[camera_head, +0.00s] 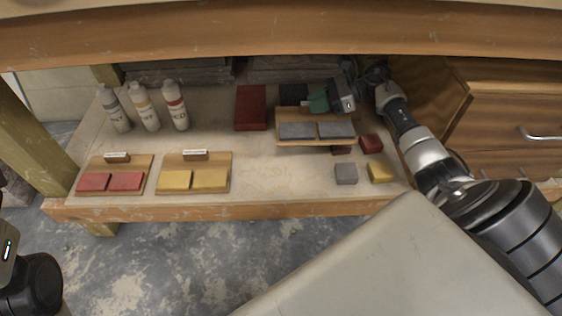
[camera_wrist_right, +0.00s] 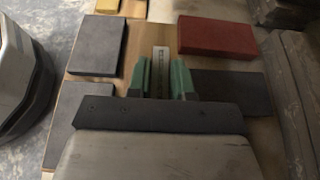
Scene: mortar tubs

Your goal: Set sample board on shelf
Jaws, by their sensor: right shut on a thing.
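The sample board (camera_head: 316,144) is a wooden board with two grey tiles (camera_head: 297,131) at its front. It is over the right part of the shelf (camera_head: 270,175), and its front edge covers part of a dark red block. I cannot tell how far it is above the shelf. My right gripper (camera_head: 318,103) has green fingers and is shut on the board's upright label piece at the back. In the right wrist view the fingers (camera_wrist_right: 167,78) stand either side of a pale label (camera_wrist_right: 160,58), with grey tiles (camera_wrist_right: 97,46) to the left. My left gripper is not in view.
Left on the shelf are a red-tile board (camera_head: 110,191), a yellow-tile board (camera_head: 194,190) and three bottles (camera_head: 145,108). A red slab (camera_head: 251,108) and small blocks, grey (camera_head: 346,174) and yellow (camera_head: 380,172), are nearby. Bare shelf lies right of the yellow-tile board. The bench top (camera_head: 280,35) overhangs.

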